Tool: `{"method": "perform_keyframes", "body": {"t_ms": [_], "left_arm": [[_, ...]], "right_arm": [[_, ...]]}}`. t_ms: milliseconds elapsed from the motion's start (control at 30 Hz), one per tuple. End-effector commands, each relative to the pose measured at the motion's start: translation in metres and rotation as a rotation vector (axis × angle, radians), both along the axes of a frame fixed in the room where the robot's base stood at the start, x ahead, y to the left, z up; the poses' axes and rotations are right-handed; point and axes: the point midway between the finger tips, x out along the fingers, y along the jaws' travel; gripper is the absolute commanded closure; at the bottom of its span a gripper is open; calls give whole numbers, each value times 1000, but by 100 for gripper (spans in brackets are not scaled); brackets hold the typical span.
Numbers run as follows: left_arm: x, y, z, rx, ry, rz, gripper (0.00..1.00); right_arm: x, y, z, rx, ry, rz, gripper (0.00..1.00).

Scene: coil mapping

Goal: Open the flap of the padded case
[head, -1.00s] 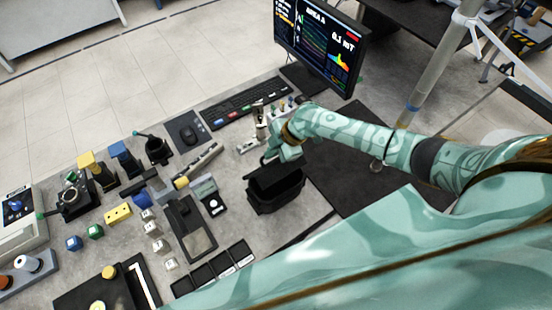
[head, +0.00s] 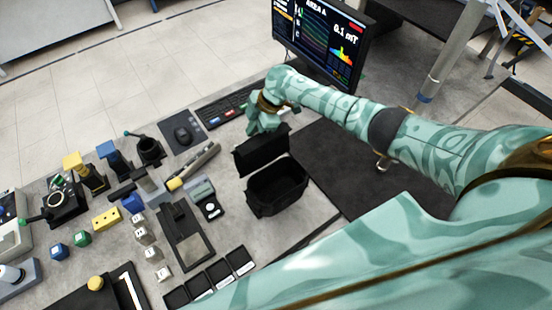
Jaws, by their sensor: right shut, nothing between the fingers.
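The black padded case (head: 277,188) stands on the grey table near the middle of the head view. Its flap (head: 261,150) is raised and stands up at the case's far side, so the dark inside shows from above. My right gripper (head: 255,129) is just behind the flap's top edge. It is shut with nothing held; its fingertips are partly hidden, and I cannot tell whether it touches the flap. My left gripper does not show.
A keyboard (head: 228,106) and a monitor (head: 320,42) stand behind the case. A black mat (head: 350,165) lies to its right. Small instruments, a mouse (head: 183,135) and several coloured blocks crowd the table to its left.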

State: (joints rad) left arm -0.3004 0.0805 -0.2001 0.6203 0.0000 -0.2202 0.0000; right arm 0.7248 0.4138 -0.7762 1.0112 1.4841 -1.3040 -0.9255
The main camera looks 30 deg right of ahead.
Motion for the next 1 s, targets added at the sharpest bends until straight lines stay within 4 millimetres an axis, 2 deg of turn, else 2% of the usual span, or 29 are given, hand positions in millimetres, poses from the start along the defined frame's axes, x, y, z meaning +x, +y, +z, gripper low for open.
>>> {"method": "perform_keyframes", "body": {"t_ms": [233,767,867,1000], "left_arm": [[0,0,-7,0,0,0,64],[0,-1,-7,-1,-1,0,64],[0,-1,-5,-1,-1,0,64],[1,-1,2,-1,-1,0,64]], "right_arm": [[5,1,-4,1,-1,0,100],[5,0,-3,0,-1,0,100],[4,-3,4,0,-2,0,100],[0,-14,29,-1,-5,0,100]]}}
